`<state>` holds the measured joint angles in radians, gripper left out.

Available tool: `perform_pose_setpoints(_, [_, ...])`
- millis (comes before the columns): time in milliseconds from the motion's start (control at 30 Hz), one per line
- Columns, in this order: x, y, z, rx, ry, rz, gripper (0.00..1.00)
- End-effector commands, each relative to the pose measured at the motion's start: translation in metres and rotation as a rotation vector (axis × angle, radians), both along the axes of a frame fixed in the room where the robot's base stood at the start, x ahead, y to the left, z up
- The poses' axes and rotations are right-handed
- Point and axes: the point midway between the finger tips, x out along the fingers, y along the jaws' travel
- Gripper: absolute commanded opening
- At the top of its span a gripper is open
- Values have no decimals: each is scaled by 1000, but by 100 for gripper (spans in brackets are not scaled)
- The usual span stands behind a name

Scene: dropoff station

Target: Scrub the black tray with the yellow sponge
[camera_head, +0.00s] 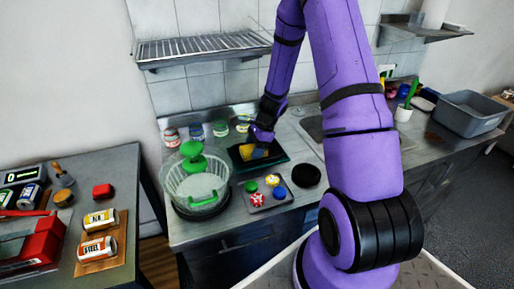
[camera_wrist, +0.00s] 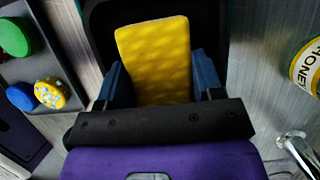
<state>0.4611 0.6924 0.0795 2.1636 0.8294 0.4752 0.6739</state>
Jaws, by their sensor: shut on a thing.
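The yellow sponge (camera_wrist: 155,58) is between the two blue fingers of my gripper (camera_wrist: 162,78) in the wrist view. My gripper is shut on it. In the head view the sponge (camera_head: 251,152) shows as a small yellow patch below my gripper (camera_head: 259,142). The black tray (camera_head: 277,154) lies on the metal counter, and the sponge is over its left part. In the wrist view the dark tray (camera_wrist: 101,25) shows behind the sponge. I cannot tell whether the sponge touches the tray.
A clear basket with a green item (camera_head: 196,190) stands left of the tray. A small grey tray (camera_head: 272,204) with several coloured round items and a black round thing (camera_head: 306,175) lie in front. Several jars (camera_head: 196,131) stand behind. A honey jar (camera_wrist: 306,68) is close by on the right.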

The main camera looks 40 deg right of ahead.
Motion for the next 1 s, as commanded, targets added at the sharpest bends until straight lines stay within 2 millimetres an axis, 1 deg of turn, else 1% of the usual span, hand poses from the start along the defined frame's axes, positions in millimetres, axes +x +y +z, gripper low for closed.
perform_pose_setpoints(67, [0,4,-1,2,2,2,42])
perform_pose_setpoints(233, [-1,1,-1,3,2,1,42])
perform_pose_setpoints(700, [-9,-27,0,0,3,-1,42])
perform_pose_setpoints(800, [-9,-30,0,1,3,-1,42])
perform_pose_setpoints(1000, [-8,-26,0,0,1,2,42])
